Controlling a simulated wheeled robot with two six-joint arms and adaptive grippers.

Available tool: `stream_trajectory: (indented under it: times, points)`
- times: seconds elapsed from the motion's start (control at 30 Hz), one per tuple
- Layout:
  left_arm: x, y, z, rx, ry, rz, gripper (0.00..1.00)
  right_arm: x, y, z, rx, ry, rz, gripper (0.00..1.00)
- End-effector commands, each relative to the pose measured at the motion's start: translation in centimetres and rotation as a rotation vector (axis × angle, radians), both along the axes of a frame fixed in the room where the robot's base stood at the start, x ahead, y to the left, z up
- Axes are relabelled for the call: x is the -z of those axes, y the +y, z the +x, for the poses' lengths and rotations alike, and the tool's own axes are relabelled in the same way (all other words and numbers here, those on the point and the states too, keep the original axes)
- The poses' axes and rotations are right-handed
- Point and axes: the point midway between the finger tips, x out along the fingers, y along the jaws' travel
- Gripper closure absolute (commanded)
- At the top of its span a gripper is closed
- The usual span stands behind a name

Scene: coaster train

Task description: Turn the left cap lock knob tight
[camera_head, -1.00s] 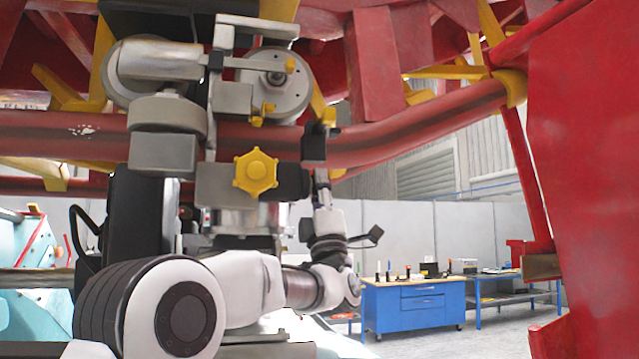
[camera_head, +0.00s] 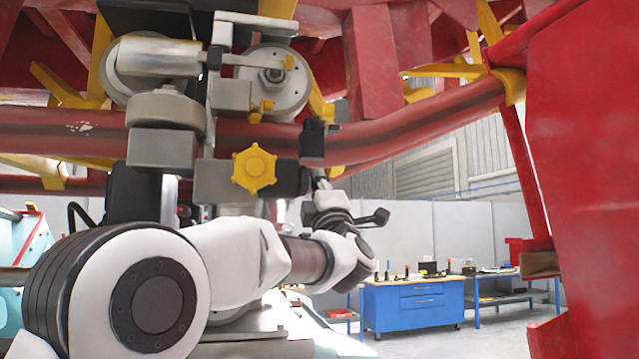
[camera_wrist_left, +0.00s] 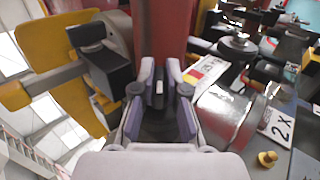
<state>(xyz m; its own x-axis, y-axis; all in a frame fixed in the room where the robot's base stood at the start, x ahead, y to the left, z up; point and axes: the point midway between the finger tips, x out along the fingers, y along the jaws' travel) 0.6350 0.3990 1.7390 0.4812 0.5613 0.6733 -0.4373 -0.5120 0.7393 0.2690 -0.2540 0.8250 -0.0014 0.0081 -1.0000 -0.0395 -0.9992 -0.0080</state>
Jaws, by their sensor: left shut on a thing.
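My left gripper (camera_wrist_left: 160,98) is at the middle of the left wrist view, below the red tube (camera_wrist_left: 160,28). Its two grey-violet fingers are close together on a small dark part (camera_wrist_left: 158,88), which appears to be the left cap lock knob; the fingers hide most of it. In the head view my left arm rises from the lower left, and its wrist is just right of the star-shaped yellow knob (camera_head: 254,169). The fingertips are hard to make out there, near the black block (camera_head: 313,138) on the red tube. My right gripper is not in view.
Steel wheels and blocks (camera_head: 165,112) crowd the tube at the left. A large red panel (camera_head: 590,160) fills the right side. A blue workbench (camera_head: 412,303) stands far behind. The left wrist view shows a yellow bracket (camera_wrist_left: 58,40) and a dark box (camera_wrist_left: 106,72) beside the gripper.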

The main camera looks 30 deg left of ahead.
Motion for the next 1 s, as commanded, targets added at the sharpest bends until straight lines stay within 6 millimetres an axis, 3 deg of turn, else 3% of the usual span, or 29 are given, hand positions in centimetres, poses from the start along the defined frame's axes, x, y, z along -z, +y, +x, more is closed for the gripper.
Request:
stream_trajectory:
  times: [0.53, 1.0]
  points:
    - [-0.9, 0.0, 0.0, -0.001, 0.328, -0.382, 1.0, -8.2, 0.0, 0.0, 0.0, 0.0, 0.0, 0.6]
    - [-0.1, 0.1, 0.0, -0.003, 0.487, -0.57, 1.0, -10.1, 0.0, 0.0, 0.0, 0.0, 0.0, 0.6]
